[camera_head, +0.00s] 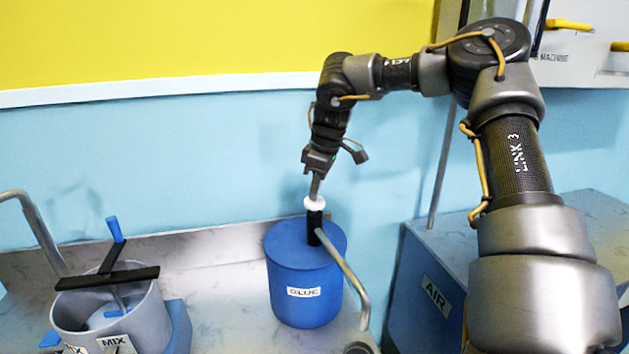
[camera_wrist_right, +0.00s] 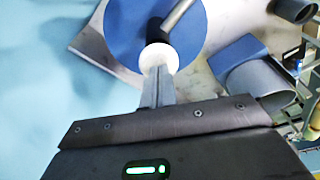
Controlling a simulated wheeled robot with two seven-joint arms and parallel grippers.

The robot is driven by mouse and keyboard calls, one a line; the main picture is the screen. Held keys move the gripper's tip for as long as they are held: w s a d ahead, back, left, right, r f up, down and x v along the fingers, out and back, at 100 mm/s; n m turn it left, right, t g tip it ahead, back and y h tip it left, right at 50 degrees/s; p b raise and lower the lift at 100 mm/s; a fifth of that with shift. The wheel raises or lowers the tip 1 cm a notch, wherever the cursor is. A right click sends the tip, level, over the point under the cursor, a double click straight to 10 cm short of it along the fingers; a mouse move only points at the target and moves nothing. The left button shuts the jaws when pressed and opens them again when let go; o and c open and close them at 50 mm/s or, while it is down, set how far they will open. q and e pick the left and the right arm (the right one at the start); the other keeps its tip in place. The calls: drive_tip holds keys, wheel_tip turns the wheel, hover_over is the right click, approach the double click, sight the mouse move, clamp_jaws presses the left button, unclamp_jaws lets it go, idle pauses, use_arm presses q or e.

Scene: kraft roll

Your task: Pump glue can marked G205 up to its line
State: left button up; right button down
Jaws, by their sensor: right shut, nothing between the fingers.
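A blue glue container (camera_head: 303,268) labelled GLUE stands on the counter against the wall. A black pump neck with a white cap (camera_head: 314,203) rises from its lid, and a grey spout curves down to the right. My right gripper (camera_head: 315,195) is shut and points down, its fingertips at the white cap, touching it or just above. In the wrist view the shut fingers (camera_wrist_right: 158,88) meet the white cap (camera_wrist_right: 158,58) over the blue lid (camera_wrist_right: 125,30). A can marked G205 cannot be made out. My left gripper is not in view.
A grey mixing pot (camera_head: 140,325) with a black crossbar and blue-handled stirrer stands at the left. A blue AIR box (camera_head: 465,262) is at the right. A grey round fitting (camera_head: 361,348) lies under the spout, cut by the lower edge. Counter between pot and container is clear.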

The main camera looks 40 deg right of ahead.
drive_tip(key=shift+f, duration=0.1)
drive_tip(key=w+p+v, duration=0.1)
drive_tip(key=p+v, duration=0.3)
drive_tip(key=v, duration=0.3)
drive_tip(key=shift+a+r+p, duration=0.3)
drive_tip(key=shift+a, duration=0.05)
drive_tip(key=shift+w+f, duration=0.1)
drive_tip(key=shift+f, duration=0.05)
idle(0.4)
drive_tip(key=shift+s+d+b+x, duration=0.1)
drive_tip(key=shift+s+b+x, duration=0.1)
drive_tip(key=shift+b+x, duration=1)
drive_tip(key=shift+s+d+b+x, duration=0.15)
drive_tip(key=shift+s+b+x, duration=0.05)
drive_tip(key=shift+b+x, duration=0.95)
drive_tip(key=shift+s+d+b+x, duration=0.1)
drive_tip(key=shift+s+b+x, duration=0.1)
drive_tip(key=shift+b+x, duration=0.95)
drive_tip(key=shift+f, duration=0.15)
drive_tip(key=shift+p, duration=0.3)
drive_tip(key=w+p+v, duration=0.1)
drive_tip(key=p+v, duration=0.3)
drive_tip(key=v, duration=0.3)
drive_tip(key=shift+a+r+p, duration=0.3)
drive_tip(key=shift+a+p, duration=0.05)
drive_tip(key=shift+p, duration=0.05)
drive_tip(key=shift+w, duration=0.1)
